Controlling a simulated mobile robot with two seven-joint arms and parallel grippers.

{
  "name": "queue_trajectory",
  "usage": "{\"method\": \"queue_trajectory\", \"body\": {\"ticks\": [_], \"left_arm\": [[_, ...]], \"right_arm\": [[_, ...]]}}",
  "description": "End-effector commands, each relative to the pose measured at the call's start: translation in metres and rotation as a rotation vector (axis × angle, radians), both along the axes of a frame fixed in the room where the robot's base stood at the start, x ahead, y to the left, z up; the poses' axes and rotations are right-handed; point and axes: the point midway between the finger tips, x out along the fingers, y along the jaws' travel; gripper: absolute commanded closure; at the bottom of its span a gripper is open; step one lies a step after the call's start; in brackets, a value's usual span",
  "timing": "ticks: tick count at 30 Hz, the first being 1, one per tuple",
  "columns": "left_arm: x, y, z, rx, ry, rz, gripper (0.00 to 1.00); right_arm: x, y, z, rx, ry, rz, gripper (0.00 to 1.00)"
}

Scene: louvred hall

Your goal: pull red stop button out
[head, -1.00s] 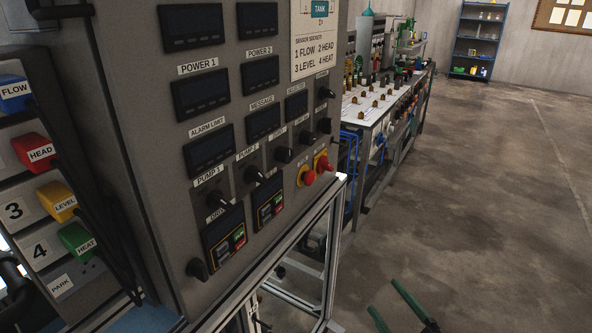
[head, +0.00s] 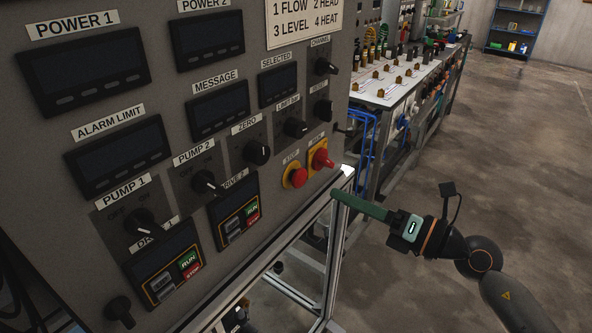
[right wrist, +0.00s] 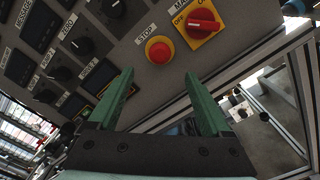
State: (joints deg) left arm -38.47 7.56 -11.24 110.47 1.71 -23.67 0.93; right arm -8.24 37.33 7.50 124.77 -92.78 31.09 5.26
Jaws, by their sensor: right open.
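The red stop button (head: 297,178) sits on a yellow ring at the lower right of the grey panel (head: 190,150), under a STOP label. In the right wrist view the stop button (right wrist: 159,50) is ahead of the fingers, slightly left of the middle. My right gripper (head: 338,194) is to the right of the button in the head view, apart from it. In the right wrist view its green fingers (right wrist: 158,88) are spread with nothing between them. My left gripper is not in view.
A red rotary switch on a yellow plate (head: 319,158) is right beside the stop button. Black knobs (head: 256,152) line the panel to the left. A metal frame (head: 338,235) stands below. A bench with fittings (head: 400,85) is behind; open floor lies to the right.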

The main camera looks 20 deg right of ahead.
Motion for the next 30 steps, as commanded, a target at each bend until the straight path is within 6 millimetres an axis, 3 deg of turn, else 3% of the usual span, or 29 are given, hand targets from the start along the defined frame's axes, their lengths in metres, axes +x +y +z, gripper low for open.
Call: {"method": "queue_trajectory", "body": {"ticks": [8,24,30], "left_arm": [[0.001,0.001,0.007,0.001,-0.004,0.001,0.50],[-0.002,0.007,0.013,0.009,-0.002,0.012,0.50],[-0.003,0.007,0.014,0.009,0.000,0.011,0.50]], "right_arm": [[0.012,0.007,0.003,-0.016,-0.008,-0.002,0.18],[0.069,0.053,0.001,-0.015,-0.007,-0.001,0.18],[0.074,0.056,0.001,-0.017,-0.005,-0.002,0.18]]}}
